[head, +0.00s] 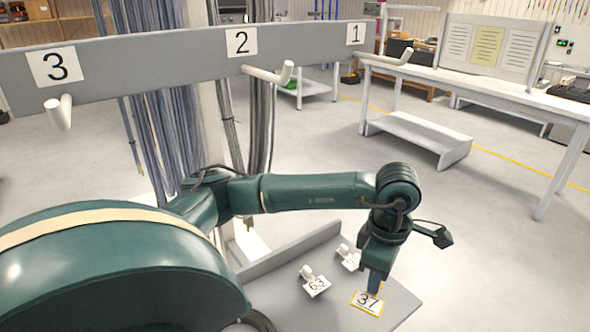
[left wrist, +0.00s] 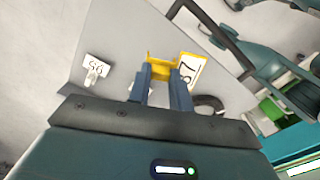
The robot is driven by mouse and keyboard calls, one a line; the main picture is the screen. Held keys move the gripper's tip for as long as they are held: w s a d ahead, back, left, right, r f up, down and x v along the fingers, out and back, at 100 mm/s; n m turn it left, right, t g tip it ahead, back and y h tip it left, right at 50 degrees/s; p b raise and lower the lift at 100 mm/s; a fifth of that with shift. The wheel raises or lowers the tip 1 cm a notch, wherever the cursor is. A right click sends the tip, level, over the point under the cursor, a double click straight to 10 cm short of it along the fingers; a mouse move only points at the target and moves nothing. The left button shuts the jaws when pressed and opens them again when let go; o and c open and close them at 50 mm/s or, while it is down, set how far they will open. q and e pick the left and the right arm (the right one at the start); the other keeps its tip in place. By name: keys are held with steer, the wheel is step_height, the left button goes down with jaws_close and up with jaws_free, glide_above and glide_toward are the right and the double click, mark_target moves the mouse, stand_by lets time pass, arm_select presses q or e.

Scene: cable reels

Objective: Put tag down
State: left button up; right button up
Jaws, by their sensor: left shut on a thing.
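My left gripper (head: 375,284) points down over the grey shelf (head: 400,306) and is shut on the yellow-edged tag marked 37 (head: 367,304). In the left wrist view, the gripper's fingers (left wrist: 163,76) close on the yellow grip part of the tag (left wrist: 192,70), whose white face shows to the right of the fingers. The tag is at or just above the shelf surface; I cannot tell whether it touches. A white tag marked 63 (head: 317,287) lies to its left, and another white tag (head: 349,259) lies behind. My right gripper is not in view.
A grey rail (head: 190,60) with pegs numbered 3, 2 and 1 spans the upper left. Dark cables (head: 160,130) hang behind it. A white workbench (head: 500,90) stands at the right. Bare shelf shows around tag 37.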

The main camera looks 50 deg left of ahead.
arm_select(q)
steer(key=a+f+n, duration=0.1)
steer(key=f+n, duration=0.2)
steer(key=n, duration=0.1)
steer(key=a+f+n+p, duration=0.1)
steer(key=f+n, duration=0.3)
steer(key=n, duration=0.1)
steer(key=w+a+f+n, duration=0.1)
steer(key=f+n, duration=0.2)
steer(key=n, duration=0.1)
steer(key=shift+w+f, duration=0.1)
steer(key=shift+f, duration=0.1)
steer(key=shift+f, duration=0.1)
steer(key=o, duration=0.9)
step_height(320, 180, up, 12)
steer(key=b, duration=0.1)
stand_by(0.6)
